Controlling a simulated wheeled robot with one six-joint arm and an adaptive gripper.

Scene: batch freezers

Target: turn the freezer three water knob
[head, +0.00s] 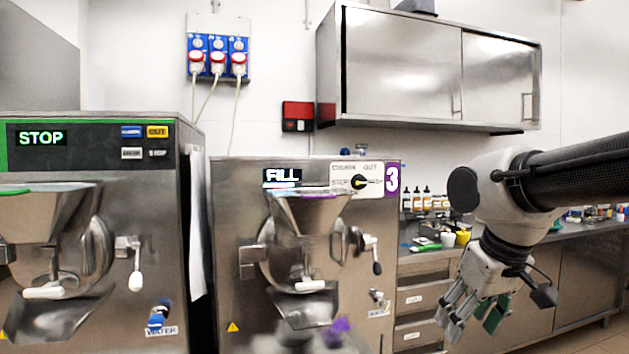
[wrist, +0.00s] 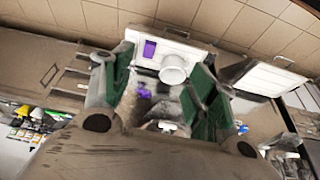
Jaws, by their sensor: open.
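Freezer three (head: 225,225) is the steel machine marked with a purple 3, in the middle of the head view. At its lower right front is a small, pale fitting with a label (head: 378,305), which looks like the water knob spot; its details are too small to tell. A blurred purple piece (head: 338,328) shows low in front of this freezer. My gripper (head: 474,318) hangs to the right of freezer three, fingers down, apart from it. In the wrist view my gripper (wrist: 162,85) has its green-padded fingers spread, with nothing visibly held between them.
Another freezer (head: 100,215) with a STOP display stands at left, with a blue water knob (head: 158,314). Freezer three's hopper (head: 305,212) and handle (head: 375,255) stick out in front. A counter with drawers (head: 422,300) runs behind my gripper. Floor shows at lower right.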

